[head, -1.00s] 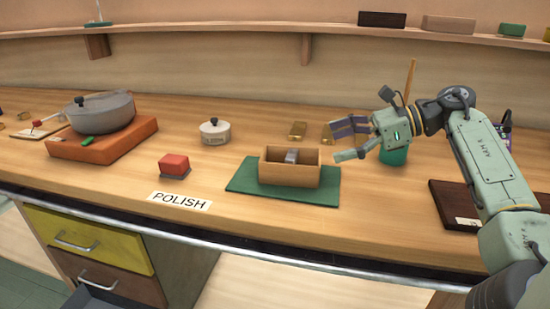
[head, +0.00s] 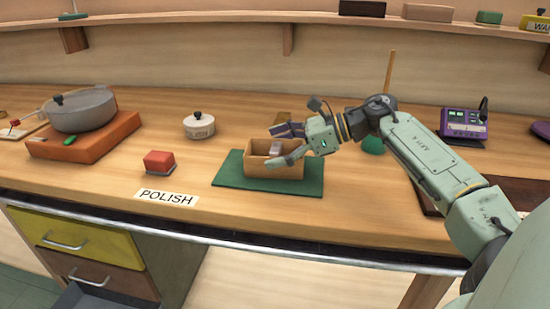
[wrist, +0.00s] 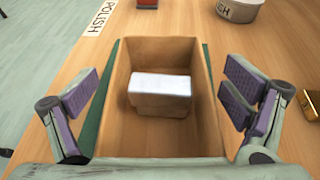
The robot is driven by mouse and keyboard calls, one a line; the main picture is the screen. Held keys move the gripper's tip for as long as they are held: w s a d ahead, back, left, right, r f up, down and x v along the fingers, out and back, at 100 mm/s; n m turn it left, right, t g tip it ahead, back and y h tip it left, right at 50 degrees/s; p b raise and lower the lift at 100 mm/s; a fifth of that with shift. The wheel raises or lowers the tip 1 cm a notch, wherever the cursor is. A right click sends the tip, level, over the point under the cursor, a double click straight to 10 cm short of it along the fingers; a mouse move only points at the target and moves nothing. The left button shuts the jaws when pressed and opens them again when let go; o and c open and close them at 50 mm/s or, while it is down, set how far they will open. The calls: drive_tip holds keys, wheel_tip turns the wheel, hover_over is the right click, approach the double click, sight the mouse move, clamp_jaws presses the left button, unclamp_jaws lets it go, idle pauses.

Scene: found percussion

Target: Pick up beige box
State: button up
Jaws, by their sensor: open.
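An open-topped beige wooden box (head: 272,172) sits on a green mat (head: 225,174) on the workbench. A pale grey block (wrist: 160,88) lies inside the box. My gripper (head: 274,146) is open and empty at the box's right end, near rim height. In the wrist view, the box (wrist: 160,52) lies between the spread fingers, one beyond each long side. Gaps show between both purple finger pads and the walls. The green mat is mostly hidden in the wrist view.
A red block (head: 159,161) and a POLISH label (head: 167,198) are to the left. A lidded white pot (head: 199,126) stands behind. A grey pan (head: 80,112) rests on an orange slab (head: 95,140). A purple device (head: 463,124) is at right; a tan block (head: 427,13) is on the shelf.

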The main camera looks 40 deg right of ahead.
drive_tip(key=shift+s+f, duration=0.1)
drive_tip(key=c, duration=1.2)
drive_tip(key=shift+c, duration=0.3)
drive_tip(key=shift+a+r, duration=0.15)
drive_tip(key=shift+r, duration=0.05)
